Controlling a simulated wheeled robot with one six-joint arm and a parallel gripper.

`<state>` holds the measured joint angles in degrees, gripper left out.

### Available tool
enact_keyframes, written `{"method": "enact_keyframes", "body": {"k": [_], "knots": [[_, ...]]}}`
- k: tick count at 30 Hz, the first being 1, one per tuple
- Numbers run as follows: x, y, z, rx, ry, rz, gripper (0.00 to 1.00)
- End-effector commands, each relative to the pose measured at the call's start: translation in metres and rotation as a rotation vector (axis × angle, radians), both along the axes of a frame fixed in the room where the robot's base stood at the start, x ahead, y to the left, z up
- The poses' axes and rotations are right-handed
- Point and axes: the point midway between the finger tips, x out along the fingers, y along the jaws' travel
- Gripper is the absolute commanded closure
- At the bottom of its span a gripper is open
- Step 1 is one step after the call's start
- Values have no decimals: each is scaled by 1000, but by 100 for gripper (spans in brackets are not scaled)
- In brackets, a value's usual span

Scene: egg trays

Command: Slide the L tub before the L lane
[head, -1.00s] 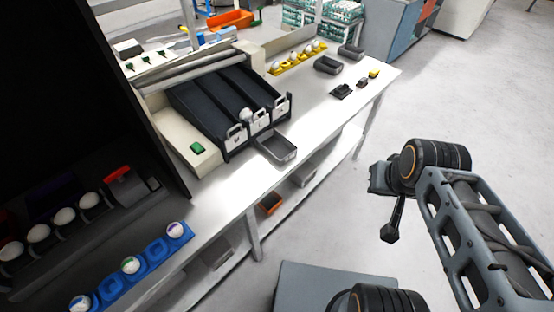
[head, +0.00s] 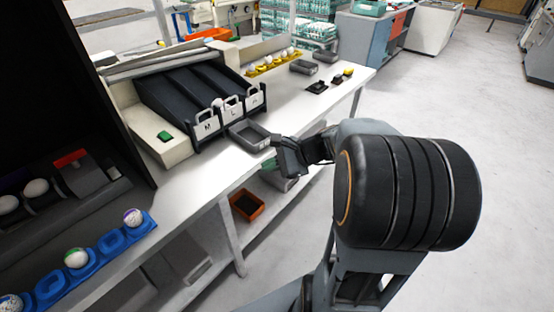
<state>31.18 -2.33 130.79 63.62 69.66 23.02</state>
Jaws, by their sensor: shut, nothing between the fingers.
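A grey tub (head: 262,147) sits on the white table in front of the sloped black lanes, close to their gates and near the table's front edge. The lanes end in white lettered gates; the middle one, the L gate (head: 232,108), has a white egg (head: 217,103) behind it. The tub's near end lies toward my gripper. My gripper (head: 277,163) is shut and empty, at the table's front edge just right of and below the tub in the picture. Whether it touches the tub cannot be told. My arm hides the floor behind it.
Small black items (head: 317,87) lie on the right of the table. A blue tray (head: 110,243) with eggs is at front left. An orange bin (head: 247,204) is on the shelf below.

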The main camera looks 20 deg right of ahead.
Motion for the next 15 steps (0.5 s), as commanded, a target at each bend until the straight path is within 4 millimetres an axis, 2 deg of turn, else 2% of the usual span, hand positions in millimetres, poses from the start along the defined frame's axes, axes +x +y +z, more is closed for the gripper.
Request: {"method": "enact_keyframes", "body": {"k": [1, 4, 9, 12, 15], "knots": [[15, -23, -34, 137, 22, -130, 100], [37, -66, -54, 376, 28, -343, 100], [53, -133, -79, 662, -4, -591, 100], [56, -157, -86, 755, -26, -670, 100], [61, -168, -89, 802, -39, -708, 100]]}}
